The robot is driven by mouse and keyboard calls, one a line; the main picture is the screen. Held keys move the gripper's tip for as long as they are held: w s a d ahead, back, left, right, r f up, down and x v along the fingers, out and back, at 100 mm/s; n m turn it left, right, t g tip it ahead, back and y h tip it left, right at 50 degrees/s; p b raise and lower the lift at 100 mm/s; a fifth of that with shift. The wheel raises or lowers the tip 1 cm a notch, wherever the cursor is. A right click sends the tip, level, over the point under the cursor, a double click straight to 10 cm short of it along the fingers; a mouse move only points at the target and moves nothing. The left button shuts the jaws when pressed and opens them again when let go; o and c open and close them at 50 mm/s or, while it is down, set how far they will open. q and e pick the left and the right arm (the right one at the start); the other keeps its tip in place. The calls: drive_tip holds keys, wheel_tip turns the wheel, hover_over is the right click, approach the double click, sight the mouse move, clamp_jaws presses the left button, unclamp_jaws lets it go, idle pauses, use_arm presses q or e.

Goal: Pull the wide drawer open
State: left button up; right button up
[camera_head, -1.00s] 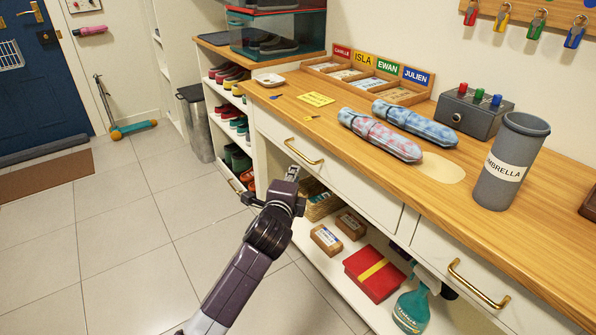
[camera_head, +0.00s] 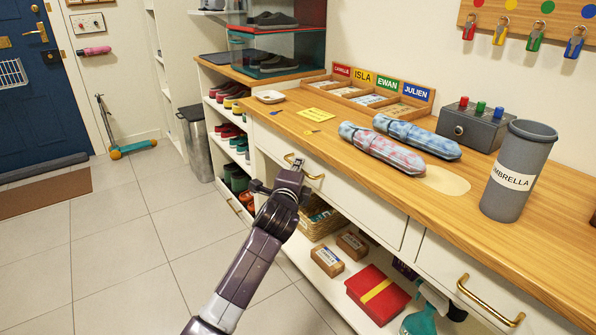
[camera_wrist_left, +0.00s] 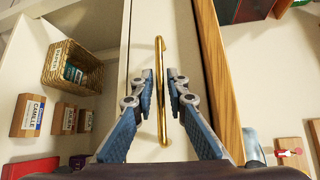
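The wide drawer (camera_head: 350,196) is a white front under the wooden counter, and it looks shut flush. Its long brass handle (camera_head: 316,177) runs along the front. My left gripper (camera_head: 297,163) is at the left part of this handle and hides some of it. In the left wrist view, the gripper (camera_wrist_left: 161,78) is open, with one blue-grey finger on each side of the brass handle (camera_wrist_left: 161,50). A small gap shows between each fingertip and the bar. The drawer front (camera_wrist_left: 183,40) lies just beyond the fingertips. My right gripper is not in view.
A second drawer (camera_head: 500,278) with its own brass handle is to the right. Below is an open shelf with a basket (camera_head: 318,222), boxes and a red parcel (camera_head: 377,294). Umbrellas (camera_head: 382,148) and an umbrella holder (camera_head: 515,172) are on the counter.

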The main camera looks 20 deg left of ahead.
use_arm(q)
drive_tip(key=shift+w, duration=0.15)
clamp_jaws()
idle(0.4)
